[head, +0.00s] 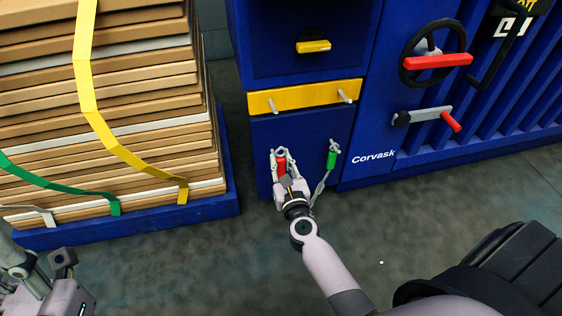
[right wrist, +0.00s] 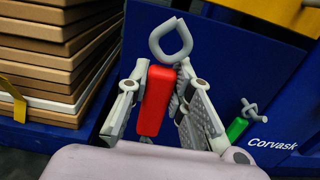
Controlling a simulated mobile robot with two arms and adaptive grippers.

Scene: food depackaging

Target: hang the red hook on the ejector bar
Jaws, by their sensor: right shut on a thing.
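The red hook has a red grip (right wrist: 155,101) with a grey looped metal end (right wrist: 171,38) pointing up; it also shows in the head view (head: 281,166). My right gripper (head: 282,172) is shut around the red grip, with a finger on each side. It holds the hook in front of the blue machine's lower panel. The yellow bar (head: 305,97) with two grey pegs, apparently the ejector bar, is above the hook and apart from it. My left arm shows at the lower left; its fingertips are not clear.
A green-handled hook (head: 331,160) is to the right at the blue panel (head: 265,130). A strapped cardboard stack (head: 120,130) stands on a blue base at the left. A red-handled lever (head: 425,116) and wheel (head: 436,53) are on the machine's right. The grey floor in front is mostly clear.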

